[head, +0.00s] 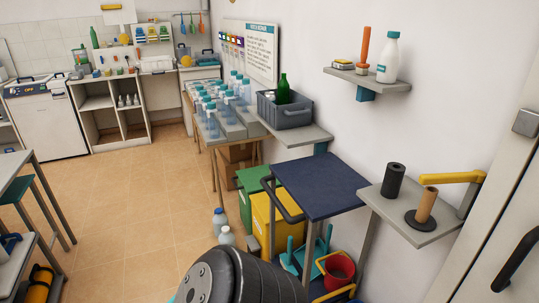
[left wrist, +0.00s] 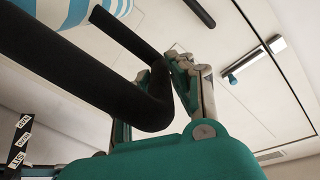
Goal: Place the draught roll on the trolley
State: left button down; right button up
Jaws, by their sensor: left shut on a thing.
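The trolley (head: 320,186) is at the right in the head view, with a bare dark blue top and a black handle (head: 278,203) on its left side. In the left wrist view my left gripper (left wrist: 178,85) has teal and metal fingers shut on a thick black bent tube (left wrist: 75,70). The tube bends at the fingers, and its two legs run toward the upper left. I cannot tell whether it is the draught roll. A blue-and-white striped thing (left wrist: 78,10) shows partly behind it. My right gripper is in neither view.
Green (head: 250,188) and yellow (head: 268,222) bins stand left of the trolley. A red bucket (head: 338,272) is low beneath its top. A wall shelf (head: 410,225) with a black roll (head: 392,185) is close on the right. Tiled floor (head: 130,215) is open at left.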

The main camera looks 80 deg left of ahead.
aim_at(317, 211)
jog(key=u, duration=0.4)
jog(key=i+u, duration=0.1)
jog(key=u, duration=0.3)
jog(key=l+u, duration=0.1)
jog(key=u, duration=0.35)
jog(key=i+l+u, duration=0.1)
jog(key=u, duration=0.3)
